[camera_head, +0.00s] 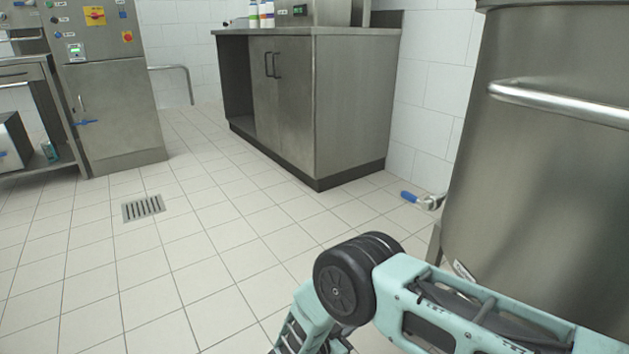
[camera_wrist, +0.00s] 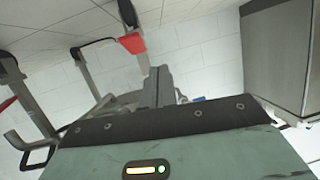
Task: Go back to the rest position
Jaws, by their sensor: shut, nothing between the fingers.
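My gripper (camera_wrist: 157,72) shows in the wrist view as a pair of dark fingers, shut and empty, pointing away over the dark edge of the wrist. Nothing is held and no object touches the fingertips. In the head view my teal arm crosses the lower right corner, bent at a dark round joint. The gripper itself is out of that view, below the bottom edge.
A large steel vessel (camera_head: 550,170) with a rail stands close to my arm at the right. A blue-handled valve (camera_head: 410,197) is beside it. A steel cabinet (camera_head: 340,110) stands behind. The tiled floor (camera_head: 220,250) at left is clear, with a drain (camera_head: 143,208).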

